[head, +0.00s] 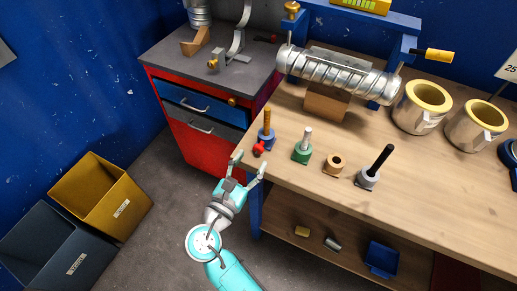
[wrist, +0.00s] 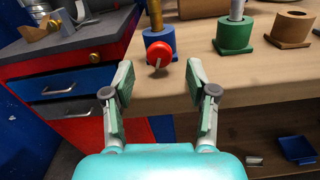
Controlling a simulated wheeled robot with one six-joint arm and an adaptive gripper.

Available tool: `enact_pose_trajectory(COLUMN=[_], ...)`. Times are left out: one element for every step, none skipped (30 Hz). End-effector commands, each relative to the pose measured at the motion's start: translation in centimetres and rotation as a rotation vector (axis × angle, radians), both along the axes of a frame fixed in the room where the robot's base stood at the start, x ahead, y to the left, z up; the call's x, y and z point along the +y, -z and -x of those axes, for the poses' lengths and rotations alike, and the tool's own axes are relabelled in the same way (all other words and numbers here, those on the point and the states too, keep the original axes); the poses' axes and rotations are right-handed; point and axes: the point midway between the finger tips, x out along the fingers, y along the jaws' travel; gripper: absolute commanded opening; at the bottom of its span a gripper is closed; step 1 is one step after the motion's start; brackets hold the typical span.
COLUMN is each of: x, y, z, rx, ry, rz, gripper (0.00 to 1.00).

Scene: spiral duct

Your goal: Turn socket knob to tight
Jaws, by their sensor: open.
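A red knob (head: 258,149) sticks out of the front of a blue socket (head: 267,140) near the left corner of the wooden bench. An upright orange-brown rod (head: 267,118) stands in that socket. In the wrist view the red knob (wrist: 159,52) shows ahead, centred between the fingers, with the blue socket (wrist: 160,38) behind it. My gripper (head: 251,162) is open and empty at the bench's front edge, just short of the knob. In the wrist view its fingers (wrist: 161,75) stand apart on either side, not touching the knob.
To the right stand a green socket (head: 302,152) with a silver rod, a wooden socket (head: 333,164) and a grey socket (head: 367,178) with a black rod. A spiral duct (head: 335,74) lies behind. A red cabinet (head: 205,150) stands left of the bench; open floor lies in front.

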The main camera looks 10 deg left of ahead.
Motion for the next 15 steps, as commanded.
enact_pose_trajectory(x=[-0.4, -0.6, -0.8, -0.9, -1.0, -1.2, -1.3, -1.3, -1.4, -1.5, -1.6, -1.6, -1.6, -1.6, -1.6], y=[0.0, 0.0, 0.0, -0.1, 0.0, 0.0, 0.0, 0.0, 0.0, 0.0, 0.0, 0.0, 0.0, 0.0, 0.0], z=[-0.9, -1.3, -1.9, -2.3, -2.6, -3.1, -3.4, -3.6, -3.9, -4.0, -4.2, -4.3, -4.4, -4.4, -4.4], rx=[0.0, 0.0, -0.001, -0.001, -0.001, 0.0, 0.0, 0.0, 0.001, 0.001, 0.001, 0.001, 0.001, 0.001, 0.0], ry=[0.003, 0.003, 0.003, 0.002, 0.002, 0.002, 0.001, 0.0, 0.0, 0.0, 0.001, 0.0, 0.0, 0.0, -0.001], rz=[0.0, -0.001, -0.001, -0.001, -0.001, -0.001, -0.001, -0.001, -0.001, -0.001, -0.001, -0.001, -0.001, -0.001, -0.001], gripper=[0.57, 0.57, 0.57, 0.57, 0.57, 0.57, 0.57, 0.57, 0.57, 0.57, 0.57, 0.57, 0.57, 0.57, 0.57])
